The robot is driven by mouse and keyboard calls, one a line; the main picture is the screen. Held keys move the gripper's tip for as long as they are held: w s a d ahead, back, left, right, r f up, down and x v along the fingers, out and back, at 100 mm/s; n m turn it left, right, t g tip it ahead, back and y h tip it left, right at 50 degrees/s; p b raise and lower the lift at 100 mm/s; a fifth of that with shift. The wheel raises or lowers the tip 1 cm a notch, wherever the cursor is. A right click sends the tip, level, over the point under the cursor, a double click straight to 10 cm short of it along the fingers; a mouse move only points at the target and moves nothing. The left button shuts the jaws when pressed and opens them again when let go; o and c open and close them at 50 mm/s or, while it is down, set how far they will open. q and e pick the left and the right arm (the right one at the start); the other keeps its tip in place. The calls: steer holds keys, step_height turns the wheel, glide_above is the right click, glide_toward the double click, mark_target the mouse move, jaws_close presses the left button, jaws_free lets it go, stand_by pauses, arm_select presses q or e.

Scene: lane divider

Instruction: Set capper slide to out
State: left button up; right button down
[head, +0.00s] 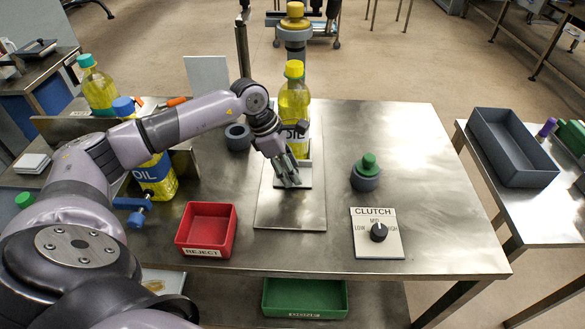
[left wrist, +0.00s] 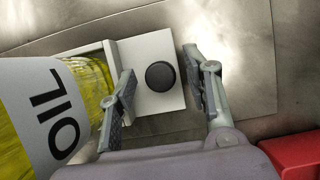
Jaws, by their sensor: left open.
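The capper slide (head: 306,175) is a pale plate on the grey metal base (head: 290,215) in the middle of the table. In the left wrist view the slide (left wrist: 147,48) bears a round black knob (left wrist: 160,76). My left gripper (head: 289,178) is open over the slide's front part. In the left wrist view its fingers (left wrist: 163,88) are on either side of the knob, with gaps. An oil bottle with a yellow cap (head: 293,103) stands upright just behind the gripper; it also shows in the left wrist view (left wrist: 40,115). My right gripper is not in view.
A red reject bin (head: 206,229) is at front left, with a blue-capped oil bottle (head: 155,176) behind it. A clutch dial panel (head: 378,233) and a green-topped button (head: 367,172) are at right.

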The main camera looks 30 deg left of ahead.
arm_select(q)
steer(key=shift+w+d+f, duration=0.15)
steer(key=shift+f, duration=0.4)
jaws_close()
stand_by(0.5)
